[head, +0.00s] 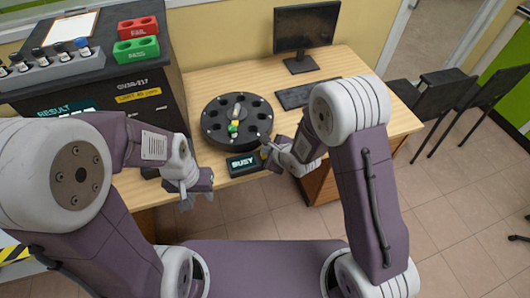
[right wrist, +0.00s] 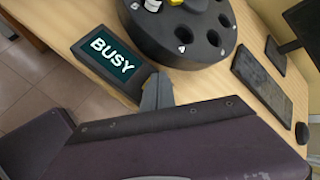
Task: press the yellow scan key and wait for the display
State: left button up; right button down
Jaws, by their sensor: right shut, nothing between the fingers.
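The black display box (head: 243,164) sits at the table's front edge below the round carousel, and its screen reads BUSY. The same display (right wrist: 108,58) reads BUSY in the right wrist view. My right gripper (head: 267,148) is shut and empty, its fingertips just right of the display; they also show in the right wrist view (right wrist: 157,92). A small yellowish patch by these fingertips may be the scan key, but it is mostly hidden, and I cannot tell whether they touch it. My left gripper (head: 197,198) hangs in front of the table, away from the display; its jaw gap is unclear.
The black carousel (head: 213,133) holds a green-and-yellow item near its middle. A monitor (head: 306,27) and keyboard (head: 305,94) stand to the right. A dark cabinet at left bears a vial rack (head: 52,70), a red FAIL block (head: 138,27) and a green PASS block (head: 136,50).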

jog(key=shift+r, duration=0.45)
notch_tip(320, 180, up, 5)
jog(key=p, duration=0.5)
jog(key=shift+r, duration=0.1)
dwell(0.5)
